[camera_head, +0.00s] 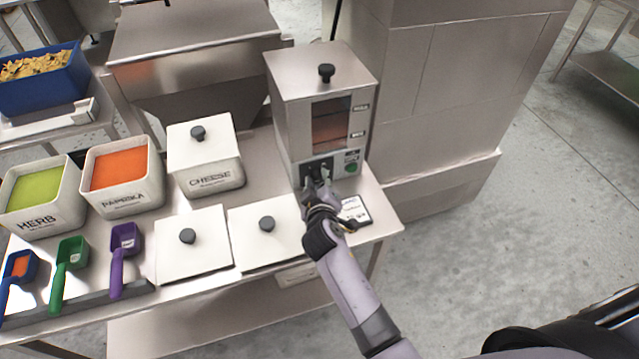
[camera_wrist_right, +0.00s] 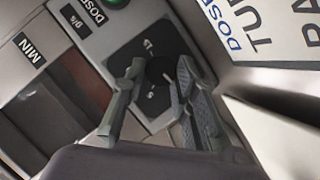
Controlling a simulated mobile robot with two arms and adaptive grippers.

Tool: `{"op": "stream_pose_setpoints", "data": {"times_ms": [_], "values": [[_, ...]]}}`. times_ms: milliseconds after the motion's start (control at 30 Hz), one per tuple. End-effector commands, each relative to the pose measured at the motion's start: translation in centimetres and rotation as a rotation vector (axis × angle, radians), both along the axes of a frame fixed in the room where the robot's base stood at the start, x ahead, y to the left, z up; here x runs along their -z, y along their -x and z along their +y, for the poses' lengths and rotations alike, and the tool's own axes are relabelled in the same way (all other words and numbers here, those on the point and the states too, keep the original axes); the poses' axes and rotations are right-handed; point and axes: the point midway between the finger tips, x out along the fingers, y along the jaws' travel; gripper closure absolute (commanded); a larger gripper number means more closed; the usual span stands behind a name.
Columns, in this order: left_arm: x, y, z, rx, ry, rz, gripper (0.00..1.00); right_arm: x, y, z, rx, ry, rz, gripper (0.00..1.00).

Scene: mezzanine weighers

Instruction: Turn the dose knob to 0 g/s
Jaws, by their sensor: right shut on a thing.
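The steel doser (camera_head: 293,99) stands on the bench with a black-knobbed lid and a window showing orange powder. Its dose knob (camera_wrist_right: 160,72) is dark and sits on a black dial plate (camera_wrist_right: 132,50) with white marks in the right wrist view. My right gripper (camera_head: 318,182) reaches the front of the doser in the head view. In the right wrist view my right gripper (camera_wrist_right: 158,80) has one finger on each side of the knob and is shut on it. The fingers partly cover the dial, so the knob's setting cannot be read. My left gripper is not in view.
White tubs of herb (camera_head: 42,218), paprika (camera_head: 130,194) and lidded cheese (camera_head: 210,180) stand left of the doser. Two white lids (camera_head: 175,262) with black knobs and coloured scoops (camera_head: 122,262) lie in front. A printed card (camera_head: 354,209) lies right of my gripper.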

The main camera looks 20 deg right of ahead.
Motion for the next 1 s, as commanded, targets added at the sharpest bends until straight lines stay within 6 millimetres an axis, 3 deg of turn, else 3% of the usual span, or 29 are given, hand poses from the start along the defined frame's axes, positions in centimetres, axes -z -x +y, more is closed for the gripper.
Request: {"op": "stream_pose_setpoints", "data": {"times_ms": [467,500,767,1000], "values": [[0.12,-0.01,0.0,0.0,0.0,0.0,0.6,-0.03,0.0,0.05,-0.001,0.012,-0.001,1.0],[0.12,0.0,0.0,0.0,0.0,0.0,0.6,-0.03,-0.01,0.06,-0.001,0.012,-0.001,0.71],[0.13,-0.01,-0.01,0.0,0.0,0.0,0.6,-0.03,-0.01,0.04,0.0,0.011,-0.001,0.53],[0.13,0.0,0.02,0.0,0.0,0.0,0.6,-0.02,-0.01,0.03,0.0,0.011,-0.001,0.53]]}}
